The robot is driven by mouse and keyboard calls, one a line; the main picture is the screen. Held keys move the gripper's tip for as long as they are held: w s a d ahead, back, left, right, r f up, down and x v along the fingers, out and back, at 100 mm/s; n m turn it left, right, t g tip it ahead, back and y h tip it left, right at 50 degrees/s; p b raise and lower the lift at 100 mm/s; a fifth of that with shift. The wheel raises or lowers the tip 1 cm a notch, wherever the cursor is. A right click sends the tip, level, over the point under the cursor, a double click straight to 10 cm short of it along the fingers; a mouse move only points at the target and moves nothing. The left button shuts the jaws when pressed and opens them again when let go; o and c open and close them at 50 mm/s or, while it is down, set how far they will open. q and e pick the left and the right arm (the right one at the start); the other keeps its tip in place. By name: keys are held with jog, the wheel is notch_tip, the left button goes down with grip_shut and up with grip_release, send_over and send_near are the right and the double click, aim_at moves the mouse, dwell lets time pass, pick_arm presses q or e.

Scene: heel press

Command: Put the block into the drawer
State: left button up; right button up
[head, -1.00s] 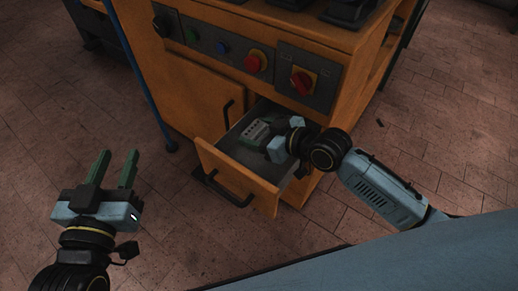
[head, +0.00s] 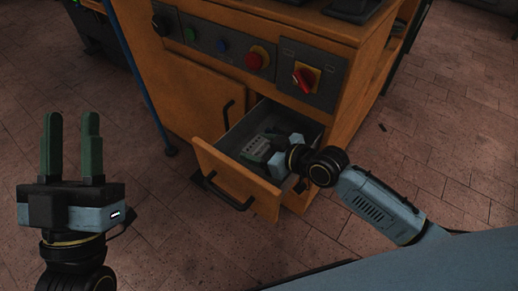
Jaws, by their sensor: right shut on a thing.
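The block (head: 256,149) is pale grey-green with dark marks on its face. It is inside the open drawer (head: 236,174), below the drawer's rim. My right gripper (head: 270,146) reaches into the drawer from the right and is shut on the block. Its fingers are partly hidden, and I cannot tell whether the block touches the drawer floor. My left gripper (head: 71,118) is open and empty, its green fingers pointing up in the picture, well left of the drawer.
The drawer is in an orange cabinet (head: 191,92) with a black drawer handle (head: 229,194). Above it is a control panel with a red button (head: 259,57) and a red rotary switch (head: 304,79). A blue post (head: 137,72) stands left. The tiled floor in front is clear.

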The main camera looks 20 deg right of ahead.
pick_arm(q)
jog(key=shift+s+a+r+t, duration=0.1)
jog(key=shift+s+r+t, duration=0.1)
jog(key=shift+s+t, duration=0.1)
pick_arm(e)
jog(key=shift+f, duration=0.55)
jog(key=o, duration=1.2)
jog(key=shift+o, duration=0.2)
jog(key=shift+r, duration=0.55)
jog(key=p+v, duration=0.2)
jog(key=v, duration=0.3)
jog(key=shift+s+d+r+p, duration=0.15)
jog(key=shift+s+r+p, duration=0.1)
jog(key=shift+r+p, duration=0.1)
pick_arm(q)
notch_tip(320, 180, down, 14)
jog(key=w+a+g+y+p, duration=0.1)
jog(key=w+g+y+p, duration=0.1)
jog(key=g, duration=0.9)
jog(key=shift+w+a+y, duration=0.25)
jog(key=shift+y, duration=0.65)
pick_arm(e)
send_near(260, 148)
jog(key=shift+v, duration=0.8)
